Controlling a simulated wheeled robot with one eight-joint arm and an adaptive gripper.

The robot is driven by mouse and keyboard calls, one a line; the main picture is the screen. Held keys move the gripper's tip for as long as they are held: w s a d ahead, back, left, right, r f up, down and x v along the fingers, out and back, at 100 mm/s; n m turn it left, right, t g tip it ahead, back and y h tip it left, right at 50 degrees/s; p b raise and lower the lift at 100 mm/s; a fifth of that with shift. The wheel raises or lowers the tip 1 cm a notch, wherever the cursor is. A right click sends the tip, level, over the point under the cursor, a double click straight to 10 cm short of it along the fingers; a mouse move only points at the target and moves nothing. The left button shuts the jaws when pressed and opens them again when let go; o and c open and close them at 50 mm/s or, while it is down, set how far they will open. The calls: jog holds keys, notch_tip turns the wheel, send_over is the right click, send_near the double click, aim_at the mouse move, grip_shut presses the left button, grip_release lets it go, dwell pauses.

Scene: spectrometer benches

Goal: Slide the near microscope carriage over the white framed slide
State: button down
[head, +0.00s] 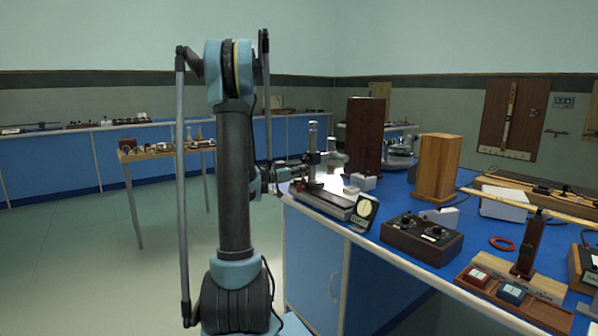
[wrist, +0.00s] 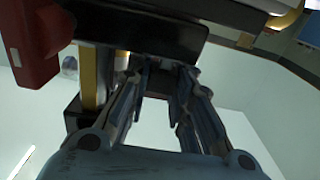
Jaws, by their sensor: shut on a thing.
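The near microscope (head: 314,160) stands at the left corner of the blue bench, with an upright column on a long, low base (head: 325,201). My gripper (head: 298,170) reaches it from the left at carriage height. In the wrist view my gripper (wrist: 160,72) has its fingers closed around a dark part of the carriage (wrist: 140,32), and the fingertips are partly hidden against it. A small pale piece (head: 350,190) lies by the base to the right of the column; I cannot tell whether it is the white framed slide.
A dial gauge (head: 365,210) stands at the base's right end. A dark box with knobs (head: 422,236), a tall dark box (head: 365,135) and a wooden box (head: 437,167) stand nearby.

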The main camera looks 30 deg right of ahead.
jog(key=s, duration=0.8)
jog(key=s+d, duration=0.1)
jog(key=s, duration=0.3)
jog(key=c, duration=1.4)
grip_release()
jog(key=shift+a, duration=0.15)
jog(key=a, duration=1.1)
jog(key=shift+s+a, duration=0.35)
jog(key=shift+a, duration=0.05)
jog(key=shift+f, duration=0.15)
